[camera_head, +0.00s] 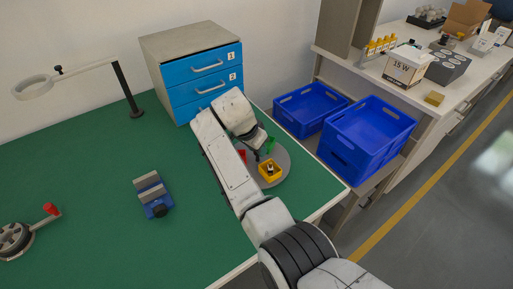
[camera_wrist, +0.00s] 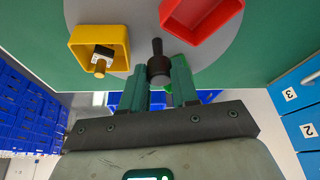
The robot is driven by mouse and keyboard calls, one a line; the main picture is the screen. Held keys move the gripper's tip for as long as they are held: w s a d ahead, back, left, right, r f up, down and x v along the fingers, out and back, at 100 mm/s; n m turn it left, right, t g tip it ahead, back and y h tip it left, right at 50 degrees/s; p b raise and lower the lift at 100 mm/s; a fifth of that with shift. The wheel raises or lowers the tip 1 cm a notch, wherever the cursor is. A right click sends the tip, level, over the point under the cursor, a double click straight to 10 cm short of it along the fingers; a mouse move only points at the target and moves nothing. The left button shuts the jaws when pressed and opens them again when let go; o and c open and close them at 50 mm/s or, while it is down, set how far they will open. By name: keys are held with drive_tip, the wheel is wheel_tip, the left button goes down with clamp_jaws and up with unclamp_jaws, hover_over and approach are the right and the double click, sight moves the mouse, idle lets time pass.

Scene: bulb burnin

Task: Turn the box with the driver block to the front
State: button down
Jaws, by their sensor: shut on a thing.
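A grey turntable (camera_head: 284,162) lies on the green bench near its right edge, under my arm's end. It carries a yellow box (camera_head: 262,178) at its front, a red box (camera_head: 241,155) at its left, partly hidden by my arm, and a green box (camera_head: 271,144) at its back. In the wrist view the yellow box (camera_wrist: 73,52) holds a small black and white block with a brass knob (camera_wrist: 101,60). The red box (camera_wrist: 205,30) looks empty where seen. My gripper (camera_wrist: 159,75) is shut on a dark upright peg (camera_wrist: 158,48) on the turntable, between the boxes.
Blue drawers (camera_head: 205,86) stand behind the turntable. A blue fixture with grey blocks (camera_head: 152,193), a magnifier lamp (camera_head: 125,88) and a hand wheel (camera_head: 17,240) are on the left. Blue crates (camera_head: 367,135) stand right of the bench.

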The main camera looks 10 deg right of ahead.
idle(0.4)
drive_tip(key=c, duration=0.9)
unclamp_jaws()
drive_tip(key=shift+o, duration=0.2)
drive_tip(key=v, duration=1)
drive_tip(key=shift+a+r, duration=0.15)
drive_tip(key=shift+r, duration=0.15)
drive_tip(key=shift+s, duration=0.2)
